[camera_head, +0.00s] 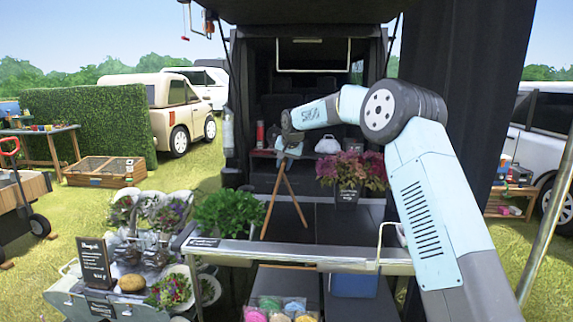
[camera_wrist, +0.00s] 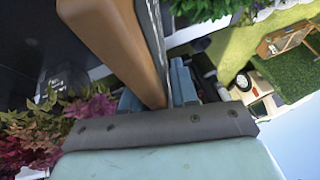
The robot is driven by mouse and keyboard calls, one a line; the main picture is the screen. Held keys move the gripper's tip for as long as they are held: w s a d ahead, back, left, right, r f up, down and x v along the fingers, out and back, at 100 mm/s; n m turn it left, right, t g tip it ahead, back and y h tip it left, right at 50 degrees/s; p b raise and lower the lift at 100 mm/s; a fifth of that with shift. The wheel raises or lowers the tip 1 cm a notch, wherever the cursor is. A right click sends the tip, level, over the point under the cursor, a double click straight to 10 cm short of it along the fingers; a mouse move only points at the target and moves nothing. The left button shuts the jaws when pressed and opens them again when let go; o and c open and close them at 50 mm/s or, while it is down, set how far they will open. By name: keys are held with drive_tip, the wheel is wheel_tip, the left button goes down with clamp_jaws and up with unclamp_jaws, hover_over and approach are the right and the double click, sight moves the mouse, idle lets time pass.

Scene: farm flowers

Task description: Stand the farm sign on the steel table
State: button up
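The farm sign (camera_head: 285,187) is a wooden A-frame, seen nearly edge-on with its two legs spread downward. My gripper (camera_head: 291,147) is at its top end, and the fingers (camera_wrist: 158,92) show on both sides of the wooden frame (camera_wrist: 115,40) in the wrist view, shut on it. The sign is upright above the dark top of the steel table (camera_head: 300,252), whose bright metal front edge faces me. The feet appear at or close to the table top; I cannot tell whether they touch. The sign's written face is not readable.
A pot of purple flowers (camera_head: 350,172) stands right of the sign, near my arm. A leafy green plant (camera_head: 228,212) stands at the left. A flower stand with a chalkboard (camera_head: 94,262) is farther left. The table top between the plants looks clear around the sign.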

drive_tip(key=shift+o, duration=1.1)
drive_tip(key=shift+r, duration=0.1)
drive_tip(key=v, duration=1.2)
